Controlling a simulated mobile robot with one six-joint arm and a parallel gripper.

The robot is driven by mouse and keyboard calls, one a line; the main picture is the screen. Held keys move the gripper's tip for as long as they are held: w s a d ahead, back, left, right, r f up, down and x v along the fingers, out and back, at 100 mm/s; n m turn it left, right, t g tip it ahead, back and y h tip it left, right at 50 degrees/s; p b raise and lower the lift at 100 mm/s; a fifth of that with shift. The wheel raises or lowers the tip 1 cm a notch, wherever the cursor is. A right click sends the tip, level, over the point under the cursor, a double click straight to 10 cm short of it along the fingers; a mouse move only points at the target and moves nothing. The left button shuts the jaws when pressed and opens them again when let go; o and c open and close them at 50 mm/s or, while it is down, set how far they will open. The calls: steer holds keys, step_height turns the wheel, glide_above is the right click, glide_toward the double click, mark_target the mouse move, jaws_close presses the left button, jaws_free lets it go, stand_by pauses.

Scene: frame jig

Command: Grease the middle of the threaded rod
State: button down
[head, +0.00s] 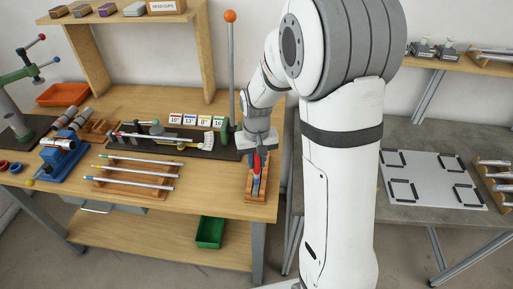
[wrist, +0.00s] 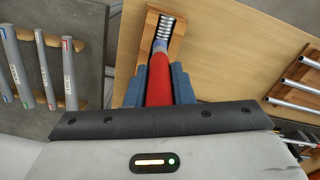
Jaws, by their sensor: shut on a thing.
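My gripper (head: 257,168) points down over a small wooden holder (head: 250,197) at the bench's right end. In the wrist view its blue fingers (wrist: 157,88) are shut on a red handle (wrist: 159,75) with a pale blue collar. A ridged, striped grey part (wrist: 165,30) lies beyond the collar, within the holder (wrist: 177,45); I cannot tell whether it belongs to the tool. A long thin rod (head: 165,137) lies across a dark fixture at the back of the bench. I cannot make out its thread.
A wooden rack with several pale rods (head: 138,172) stands left of the holder. A blue clamp device (head: 62,155) is farther left. An upright post with an orange ball (head: 230,16) rises behind my gripper. A grey table (head: 425,215) lies right.

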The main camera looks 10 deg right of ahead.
steer(key=shift+s+a, duration=0.15)
steer(key=shift+s, duration=0.25)
steer(key=r, duration=0.1)
steer(key=r+p, duration=0.1)
steer(key=shift+s+a+r, duration=0.1)
steer(key=shift+s+r, duration=0.1)
steer(key=shift+r, duration=0.15)
steer(key=shift+r+p, duration=1.95)
steer(key=shift+r, duration=0.8)
